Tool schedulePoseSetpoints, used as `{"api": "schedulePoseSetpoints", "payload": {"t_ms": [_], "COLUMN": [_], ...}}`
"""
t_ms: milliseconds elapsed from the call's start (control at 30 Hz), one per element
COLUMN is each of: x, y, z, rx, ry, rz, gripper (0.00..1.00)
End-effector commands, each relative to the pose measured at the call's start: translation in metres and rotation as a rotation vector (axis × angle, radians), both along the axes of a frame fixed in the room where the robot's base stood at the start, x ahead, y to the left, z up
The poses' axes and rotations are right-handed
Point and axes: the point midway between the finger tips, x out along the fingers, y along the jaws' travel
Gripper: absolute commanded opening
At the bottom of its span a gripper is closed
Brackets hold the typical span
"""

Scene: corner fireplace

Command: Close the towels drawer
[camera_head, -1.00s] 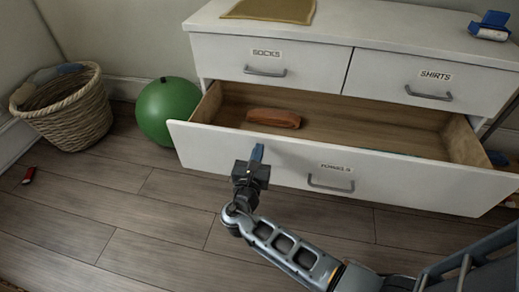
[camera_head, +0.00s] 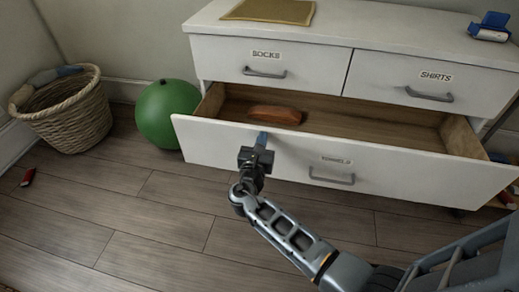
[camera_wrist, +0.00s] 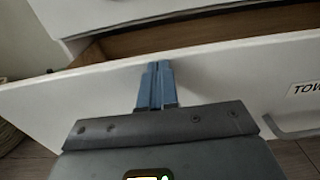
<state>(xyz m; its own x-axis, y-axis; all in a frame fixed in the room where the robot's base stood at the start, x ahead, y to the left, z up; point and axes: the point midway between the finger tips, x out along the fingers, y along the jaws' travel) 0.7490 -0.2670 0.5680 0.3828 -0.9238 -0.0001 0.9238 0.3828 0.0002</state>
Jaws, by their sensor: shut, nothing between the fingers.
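The towels drawer (camera_head: 400,172) is the wide lower drawer of the white dresser, and it stands partly open. Its label and grey handle (camera_head: 332,177) are on the front, right of my gripper. An orange-brown item (camera_head: 275,115) lies inside. My gripper (camera_head: 262,140) is shut and empty, with its blue fingertips at the left part of the drawer front, near the top edge. In the wrist view the shut fingers (camera_wrist: 157,80) reach up to the white drawer front (camera_wrist: 225,75); they look to be touching it. The label's right part is cut off there.
The socks drawer (camera_head: 240,68) and shirts drawer (camera_head: 400,92) above are shut. A green ball (camera_head: 168,114) and a wicker basket (camera_head: 70,120) stand left of the dresser. A small red item (camera_head: 28,177) lies on the floor. The floor in front is otherwise mostly clear.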

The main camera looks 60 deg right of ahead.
Motion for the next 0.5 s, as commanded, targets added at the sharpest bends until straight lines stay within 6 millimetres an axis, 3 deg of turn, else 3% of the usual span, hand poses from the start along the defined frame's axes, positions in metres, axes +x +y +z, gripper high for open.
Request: {"api": "schedulePoseSetpoints", "payload": {"t_ms": [500], "x": [0.053], "y": [-0.131], "z": [-0.004], "rx": [-0.001], "ry": [-0.004], "rz": [-0.006], "gripper": [0.00]}}
